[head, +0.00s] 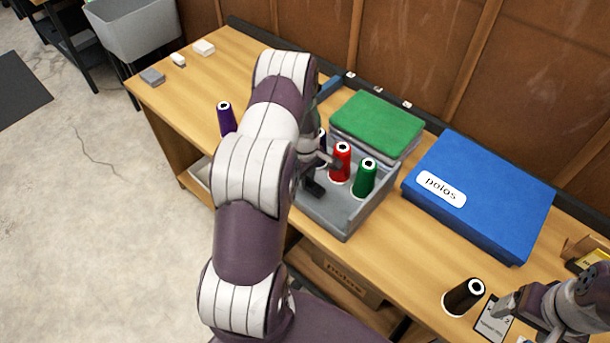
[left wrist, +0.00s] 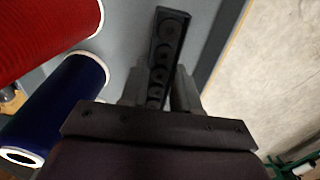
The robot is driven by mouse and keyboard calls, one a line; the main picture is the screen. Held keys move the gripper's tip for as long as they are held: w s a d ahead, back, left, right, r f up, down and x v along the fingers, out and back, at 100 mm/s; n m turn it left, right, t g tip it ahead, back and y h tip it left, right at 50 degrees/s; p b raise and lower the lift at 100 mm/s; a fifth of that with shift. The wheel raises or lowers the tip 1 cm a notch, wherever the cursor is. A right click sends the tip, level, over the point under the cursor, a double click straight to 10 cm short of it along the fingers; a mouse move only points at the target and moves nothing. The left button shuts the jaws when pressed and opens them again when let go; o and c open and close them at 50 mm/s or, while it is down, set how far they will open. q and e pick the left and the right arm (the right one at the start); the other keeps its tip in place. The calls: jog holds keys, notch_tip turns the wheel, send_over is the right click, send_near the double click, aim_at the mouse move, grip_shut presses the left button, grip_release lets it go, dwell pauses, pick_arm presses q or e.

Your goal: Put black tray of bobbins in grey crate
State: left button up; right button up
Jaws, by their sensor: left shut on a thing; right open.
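The grey crate (head: 347,222) stands on the bench with a red spool (head: 341,163), a green spool (head: 364,178) and a partly hidden blue spool in it. My left gripper (head: 314,178) is at the crate's left part, largely covered by my arm. In the left wrist view, my left gripper (left wrist: 157,92) is shut on the black tray of bobbins (left wrist: 166,50), a narrow strip with several round bobbins. The tray is over the crate's grey inside; whether it touches the floor I cannot tell. My right gripper (head: 510,303) is open and empty at lower right.
A purple spool (head: 226,118) stands left of my left arm. A green-topped box (head: 376,124) is behind the crate and a blue box (head: 490,195) right of it. A black spool (head: 463,297) and a card (head: 494,320) are near my right gripper. The bench's left part is mostly clear.

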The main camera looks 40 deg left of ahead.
pick_arm(q)
jog(key=o, duration=1.1)
jog(key=shift+r, duration=0.1)
notch_tip(320, 180, up, 13)
jog(key=b, duration=0.2)
jog(key=s+d+r+m, duration=0.2)
jog(key=s+d+m, duration=0.2)
jog(key=d+m, duration=0.1)
jog(key=s+d+r+m+t, duration=0.1)
jog(key=s+d+m, duration=0.4)
jog(key=d+m, duration=0.1)
jog(key=s+d+r+m, duration=0.2)
jog(key=s+d+m, duration=0.3)
jog(key=d+m, duration=0.1)
jog(key=shift+d+r, duration=0.3)
jog(key=shift+d, duration=0.4)
